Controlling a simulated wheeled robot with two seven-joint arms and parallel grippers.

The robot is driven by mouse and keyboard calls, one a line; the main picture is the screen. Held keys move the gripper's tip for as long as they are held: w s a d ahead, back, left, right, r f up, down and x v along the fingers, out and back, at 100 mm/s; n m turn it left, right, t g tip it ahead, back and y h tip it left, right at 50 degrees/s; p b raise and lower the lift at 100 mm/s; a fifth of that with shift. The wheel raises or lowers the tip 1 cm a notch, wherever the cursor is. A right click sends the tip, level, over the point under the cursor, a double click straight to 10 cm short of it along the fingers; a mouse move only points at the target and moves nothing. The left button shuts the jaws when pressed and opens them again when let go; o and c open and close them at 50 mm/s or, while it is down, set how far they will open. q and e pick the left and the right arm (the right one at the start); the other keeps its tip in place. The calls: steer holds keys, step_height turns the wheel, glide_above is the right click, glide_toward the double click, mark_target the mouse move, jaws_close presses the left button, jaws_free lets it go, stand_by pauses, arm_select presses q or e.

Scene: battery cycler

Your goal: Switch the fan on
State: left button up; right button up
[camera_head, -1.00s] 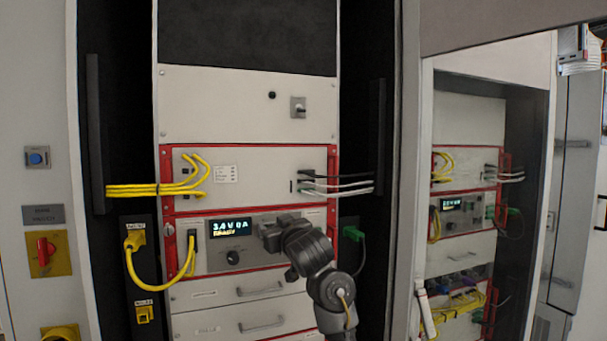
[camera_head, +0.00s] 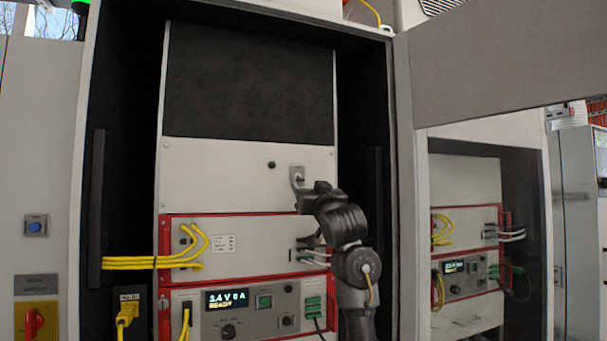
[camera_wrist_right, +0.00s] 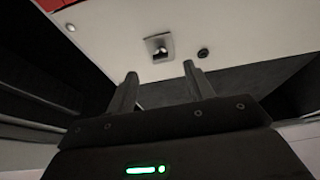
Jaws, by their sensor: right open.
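A small switch on a square grey plate (camera_head: 297,173) sits on the pale upper panel (camera_head: 215,180) of the cabinet. In the right wrist view the switch (camera_wrist_right: 159,46) lies just beyond the fingertips, roughly between them in the picture. A small round dark fitting (camera_head: 271,165) is to the left of the switch; it also shows in the wrist view (camera_wrist_right: 203,53). My right gripper (camera_head: 303,196) is just below the switch in the head view. Its two fingers (camera_wrist_right: 160,72) are apart with nothing between them. Contact with the switch cannot be told. My left gripper is out of view.
Below are a red-framed unit with yellow cables (camera_head: 190,255) and a unit with a lit display (camera_head: 226,299) reading 3.4 V 0 A. Dark vertical bars (camera_head: 97,200) flank the panels. An open door (camera_head: 490,65) stands at the right. Space before the panel's left half is clear.

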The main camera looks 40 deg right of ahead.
mark_target(301, 180)
steer(key=p+x, duration=0.2)
steer(key=x, duration=0.3)
steer(key=shift+w+p, duration=0.2)
steer(key=shift+p, duration=0.15)
